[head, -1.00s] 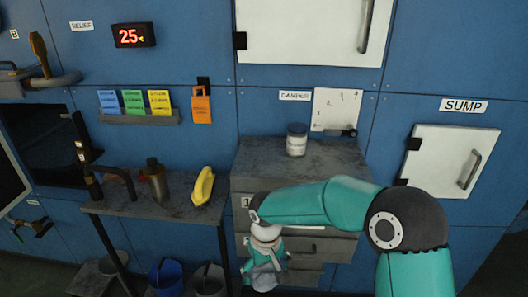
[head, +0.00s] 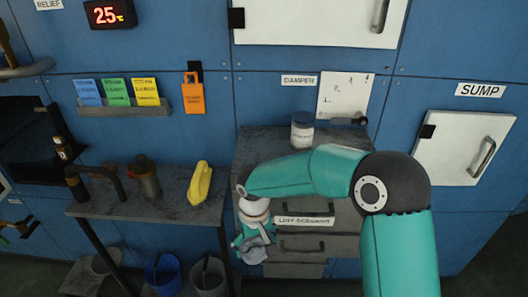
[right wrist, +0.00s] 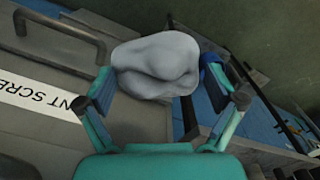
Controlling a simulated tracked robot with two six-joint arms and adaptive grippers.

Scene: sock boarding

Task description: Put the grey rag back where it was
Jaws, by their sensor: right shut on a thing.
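The grey rag (right wrist: 158,66) is a crumpled pale bundle between the fingers of my right gripper (right wrist: 165,92) in the right wrist view. The gripper is shut on it. In the head view the rag (head: 256,248) hangs at my right gripper (head: 252,236), in front of the left edge of the grey drawer cabinet, low beside the bench. My forearm hides part of the cabinet. My left gripper is in neither view.
The grey bench (head: 150,207) at left holds a yellow thing (head: 200,183) and a dark metal can (head: 146,178). A blue bucket (head: 164,274) and a grey bucket (head: 208,277) stand below. A white jar (head: 302,130) stands on the drawer cabinet (head: 262,143).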

